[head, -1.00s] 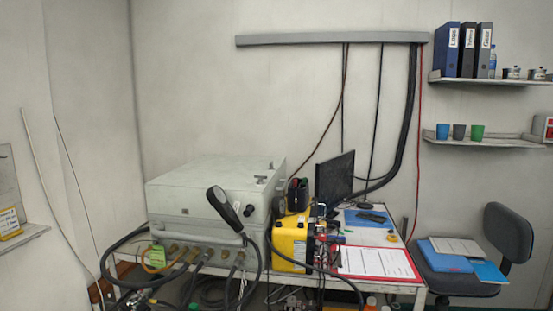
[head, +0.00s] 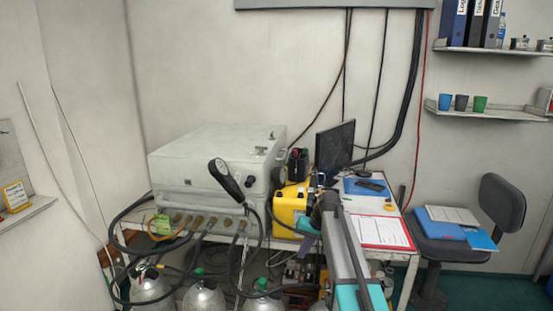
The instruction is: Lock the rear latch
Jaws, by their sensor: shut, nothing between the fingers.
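The air panel's large grey-white case (head: 205,170) stands on the left part of the bench with its lid down. Small dark fittings sit at its front right corner (head: 250,181) and small metal fittings lie on the lid's right edge (head: 261,150). I cannot tell which is the rear latch or whether it is locked. My arm reaches up from the bottom right, and its dark end with my gripper (head: 322,203) is right of the case, beside the yellow box, apart from the case. My gripper is shut and empty; its fingertips are hard to make out.
A yellow box (head: 291,207), a monitor (head: 334,153) and a red-edged clipboard (head: 381,231) are on the bench (head: 407,247). Cylinders (head: 204,298) stand below. A chair (head: 500,203) is at right.

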